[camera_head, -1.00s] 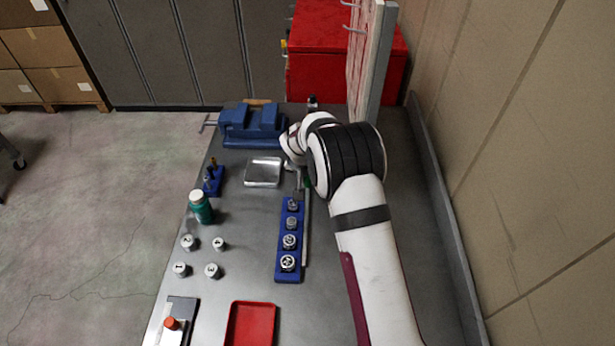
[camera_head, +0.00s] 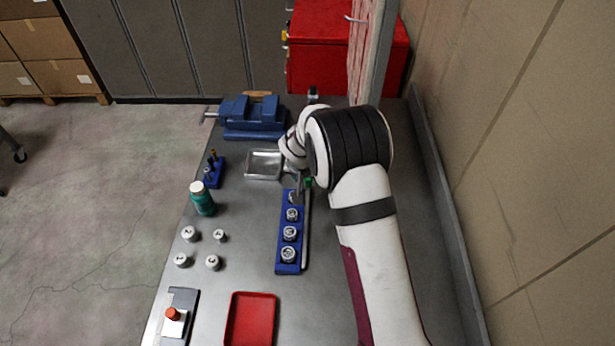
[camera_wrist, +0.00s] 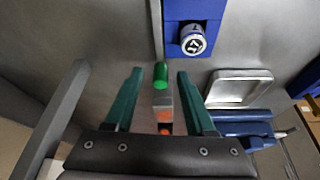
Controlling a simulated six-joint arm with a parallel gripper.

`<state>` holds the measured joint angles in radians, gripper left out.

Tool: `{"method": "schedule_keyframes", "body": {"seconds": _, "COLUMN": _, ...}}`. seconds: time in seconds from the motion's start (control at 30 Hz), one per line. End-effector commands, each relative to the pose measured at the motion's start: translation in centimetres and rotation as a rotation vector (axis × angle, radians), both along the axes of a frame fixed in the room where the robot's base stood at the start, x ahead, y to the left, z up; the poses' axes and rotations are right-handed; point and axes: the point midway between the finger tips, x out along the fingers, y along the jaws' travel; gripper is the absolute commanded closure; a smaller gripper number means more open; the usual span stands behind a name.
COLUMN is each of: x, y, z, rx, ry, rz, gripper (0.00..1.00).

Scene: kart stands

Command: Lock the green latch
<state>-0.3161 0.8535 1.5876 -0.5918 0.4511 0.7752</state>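The green latch knob (camera_wrist: 161,75) is a small bright green cylinder. In the wrist view it stands between the tips of my gripper's two dark green fingers (camera_wrist: 160,72), which are apart with a gap on each side of it. A grey block with orange marks (camera_wrist: 163,115) shows just below the knob. In the head view only a bit of green (camera_head: 308,182) shows beside my gripper (camera_head: 298,180), at the far end of a thin grey rod (camera_head: 306,225). My wrist hides most of the latch there.
A blue rack (camera_head: 278,263) with several round metal pieces lies left of the rod. A metal tray (camera_head: 264,165), a blue vise (camera_head: 252,117) and a green bottle (camera_head: 202,200) stand farther left. A grey upright panel (camera_head: 383,50) and red cabinet (camera_head: 330,60) stand behind. A red tray (camera_head: 233,320) is nearer.

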Motion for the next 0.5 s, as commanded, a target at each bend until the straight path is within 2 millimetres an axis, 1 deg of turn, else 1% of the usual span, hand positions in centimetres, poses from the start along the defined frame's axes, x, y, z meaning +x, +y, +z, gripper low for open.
{"method": "schedule_keyframes", "body": {"seconds": 0.27, "x": 0.0, "y": 0.0, "z": 0.3, "rx": 0.001, "ry": -0.002, "rz": 0.000, "gripper": 0.45}}
{"method": "schedule_keyframes", "body": {"seconds": 0.37, "x": -0.4, "y": 0.2, "z": 1.6, "rx": 0.002, "ry": -0.005, "rz": 0.001, "gripper": 0.45}}
{"method": "schedule_keyframes", "body": {"seconds": 0.47, "x": -1.4, "y": 0.3, "z": 4.1, "rx": 0.002, "ry": -0.006, "rz": 0.002, "gripper": 0.45}}
{"method": "schedule_keyframes", "body": {"seconds": 0.5, "x": -1.9, "y": 0.4, "z": 5.3, "rx": 0.003, "ry": -0.008, "rz": 0.001, "gripper": 0.45}}
